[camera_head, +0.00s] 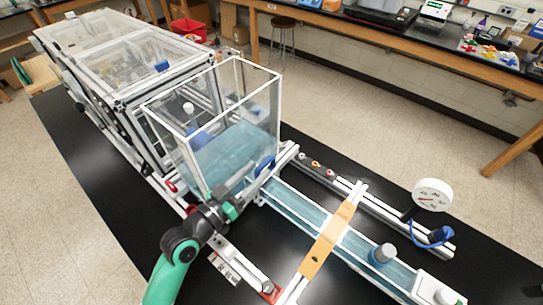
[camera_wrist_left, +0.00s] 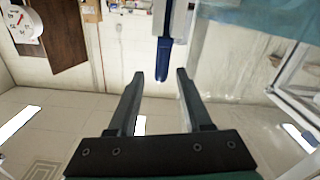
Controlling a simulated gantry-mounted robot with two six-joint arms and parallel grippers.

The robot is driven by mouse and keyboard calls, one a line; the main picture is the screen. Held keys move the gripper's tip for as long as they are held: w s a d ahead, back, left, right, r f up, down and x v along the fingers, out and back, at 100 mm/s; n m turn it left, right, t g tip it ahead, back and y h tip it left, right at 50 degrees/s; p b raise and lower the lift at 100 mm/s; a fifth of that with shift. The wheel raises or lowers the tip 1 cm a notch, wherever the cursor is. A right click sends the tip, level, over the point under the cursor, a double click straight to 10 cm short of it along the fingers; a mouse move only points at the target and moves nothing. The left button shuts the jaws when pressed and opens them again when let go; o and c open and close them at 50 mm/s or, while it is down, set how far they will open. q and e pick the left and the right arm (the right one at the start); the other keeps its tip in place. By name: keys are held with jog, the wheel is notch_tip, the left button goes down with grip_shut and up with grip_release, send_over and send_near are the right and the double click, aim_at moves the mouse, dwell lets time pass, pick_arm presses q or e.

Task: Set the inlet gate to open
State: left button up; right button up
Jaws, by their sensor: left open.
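The blue handle (camera_head: 265,163), which looks like the inlet gate's, sits at the tank's lower front corner where the water channel (camera_head: 315,220) begins. In the left wrist view the blue handle (camera_wrist_left: 163,60) hangs from a grey part, its tip lined up between my fingertips. My left gripper (camera_head: 244,192) is near the handle, in front of the tank. In the left wrist view the left gripper (camera_wrist_left: 160,75) is open, with a gap on both sides of the handle and no visible contact. My right gripper is not in view.
The clear tank (camera_head: 235,150) holds bluish water. A tan crosspiece (camera_head: 328,240) spans the channel. A white dial gauge (camera_head: 432,195) stands at the right, with small knobs (camera_head: 316,163) on the rail behind. Black tabletop (camera_head: 95,185) is bare at the left.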

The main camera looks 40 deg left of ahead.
aim_at(270, 158)
pick_arm(q)
jog(key=w, duration=0.7)
jog(key=shift+a, duration=0.35)
grip_shut()
jog(key=shift+r, duration=0.15)
dwell(0.7)
